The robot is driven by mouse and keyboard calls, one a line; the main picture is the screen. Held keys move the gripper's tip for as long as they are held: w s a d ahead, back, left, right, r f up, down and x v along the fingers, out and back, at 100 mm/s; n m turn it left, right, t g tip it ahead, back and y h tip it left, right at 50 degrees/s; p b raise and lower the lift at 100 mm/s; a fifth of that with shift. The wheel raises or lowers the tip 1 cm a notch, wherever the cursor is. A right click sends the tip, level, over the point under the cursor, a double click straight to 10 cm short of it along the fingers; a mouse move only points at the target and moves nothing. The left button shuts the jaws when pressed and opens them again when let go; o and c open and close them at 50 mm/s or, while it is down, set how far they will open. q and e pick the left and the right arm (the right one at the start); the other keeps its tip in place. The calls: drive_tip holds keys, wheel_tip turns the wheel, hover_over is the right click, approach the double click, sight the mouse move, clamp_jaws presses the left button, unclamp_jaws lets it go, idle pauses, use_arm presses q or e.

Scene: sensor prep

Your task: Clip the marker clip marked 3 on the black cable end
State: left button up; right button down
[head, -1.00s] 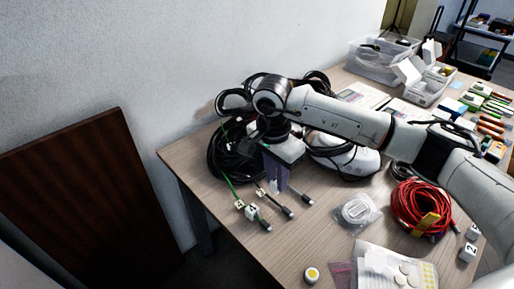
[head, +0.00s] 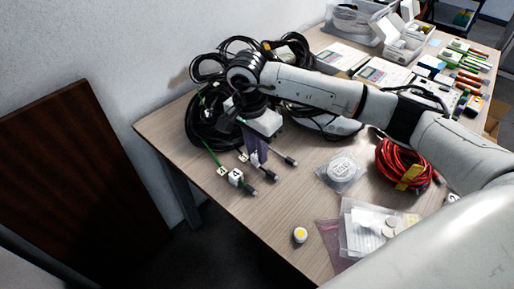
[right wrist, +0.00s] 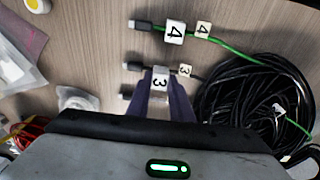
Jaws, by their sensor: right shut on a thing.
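My right gripper (head: 257,157) points down over the cable ends near the table's left edge. In the right wrist view its purple fingers (right wrist: 162,92) are shut on a white marker clip marked 3 (right wrist: 160,79). The black cable end (right wrist: 134,67), with a small tag marked 3 (right wrist: 185,71), runs right by the clip; I cannot tell whether the clip is around the cable or only above it. The black connector also shows in the head view (head: 268,174). My left gripper is not in view.
A green cable end with a white clip marked 4 (right wrist: 174,32) lies alongside. Another connector (head: 290,160) lies on the other side. A black cable coil (head: 207,122) is behind. A bagged white coil (head: 342,169) and red cable (head: 402,165) are to the right.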

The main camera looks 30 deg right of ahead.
idle(0.3)
idle(1.0)
drive_tip(key=shift+f+b, duration=0.9)
drive_tip(key=shift+b, duration=0.05)
idle(0.6)
drive_tip(key=c, duration=1.5)
unclamp_jaws()
drive_tip(key=shift+r, duration=0.15)
drive_tip(key=shift+r+p, duration=1.9)
drive_tip(key=shift+r, duration=1.05)
